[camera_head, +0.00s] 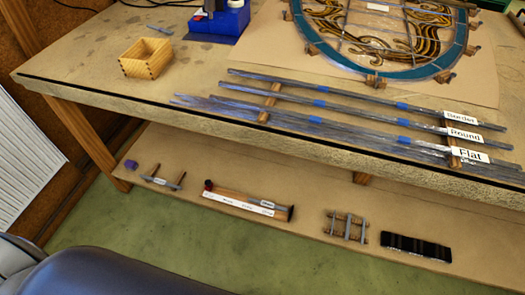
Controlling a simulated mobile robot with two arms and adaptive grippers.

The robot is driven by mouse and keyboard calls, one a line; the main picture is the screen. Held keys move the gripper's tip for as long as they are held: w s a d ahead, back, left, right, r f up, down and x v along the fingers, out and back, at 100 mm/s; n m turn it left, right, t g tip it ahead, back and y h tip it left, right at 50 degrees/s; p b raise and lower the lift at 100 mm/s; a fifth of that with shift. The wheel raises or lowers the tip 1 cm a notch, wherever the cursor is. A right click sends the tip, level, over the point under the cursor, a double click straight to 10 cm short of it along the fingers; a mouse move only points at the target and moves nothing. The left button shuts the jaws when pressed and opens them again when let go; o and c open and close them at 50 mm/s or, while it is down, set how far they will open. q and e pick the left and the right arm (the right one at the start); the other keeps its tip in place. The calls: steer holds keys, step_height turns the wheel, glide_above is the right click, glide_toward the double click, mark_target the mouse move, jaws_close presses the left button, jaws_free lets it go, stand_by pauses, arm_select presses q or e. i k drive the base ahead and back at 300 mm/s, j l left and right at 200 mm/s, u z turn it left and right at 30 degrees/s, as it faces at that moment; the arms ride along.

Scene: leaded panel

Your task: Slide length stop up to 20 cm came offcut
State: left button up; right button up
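A wooden gauge with a white marked scale (238,203) lies on the lower shelf under the bench. A small dark-red knob or block (208,184) is at its left end, and a dark block (291,213) is at its right end. A grey strip (262,203), perhaps the came offcut, lies along its right part; its exact seating is too small to tell. The scale's figures are not readable, and I cannot tell for sure which part is the length stop. Neither gripper is in view.
Long came bundles labelled Border, Round and Flat (468,154) lie along the bench front. A wooden box (146,58) and round leaded panel (385,30) sit behind. The shelf (315,220) also holds a purple block (131,164), small wooden racks (346,228) and a black holder (416,247).

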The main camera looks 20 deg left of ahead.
mark_target(209, 185)
steer(key=u, duration=1.15)
